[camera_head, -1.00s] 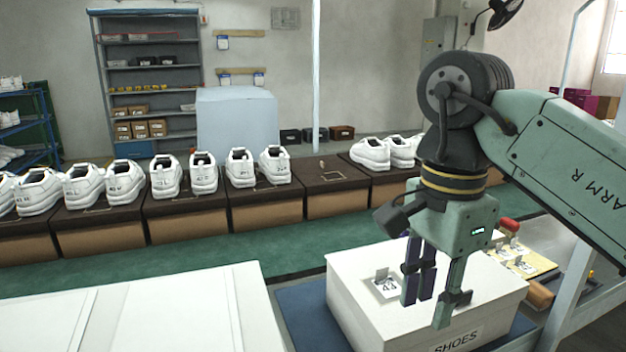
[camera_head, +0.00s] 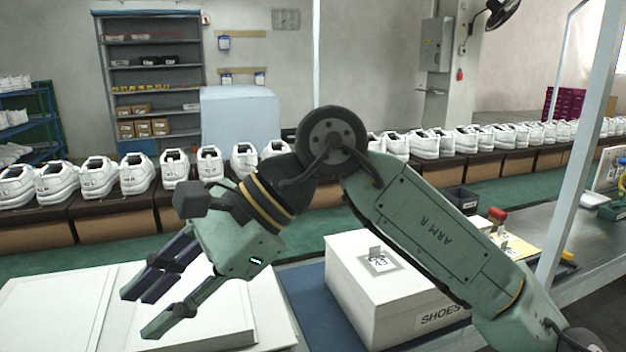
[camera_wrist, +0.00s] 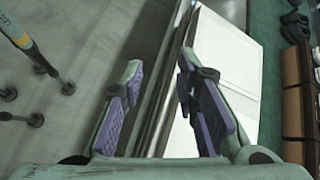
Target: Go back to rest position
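My gripper (camera_head: 155,308) is in the left-middle of the head view, in front of and above the white panels (camera_head: 225,318) at the lower left. Its fingers are spread apart with nothing between them. The wrist view also shows the open fingers (camera_wrist: 160,108) over the edge of the white panel. A closed white shoe box (camera_head: 350,285) marked SHOES stands on a blue mat (camera_head: 312,318), to the right of the gripper. A small tag stands on a label on its lid. The gripper is clear of the box.
A row of white shoes (camera_head: 100,175) stands on dark-topped boxes along the green conveyor behind. A grey workbench (camera_head: 545,225) at the right holds a red-topped item (camera_head: 497,215) and yellow papers. A pale post (camera_head: 580,160) rises there. Grey floor (camera_wrist: 75,60) shows in the wrist view.

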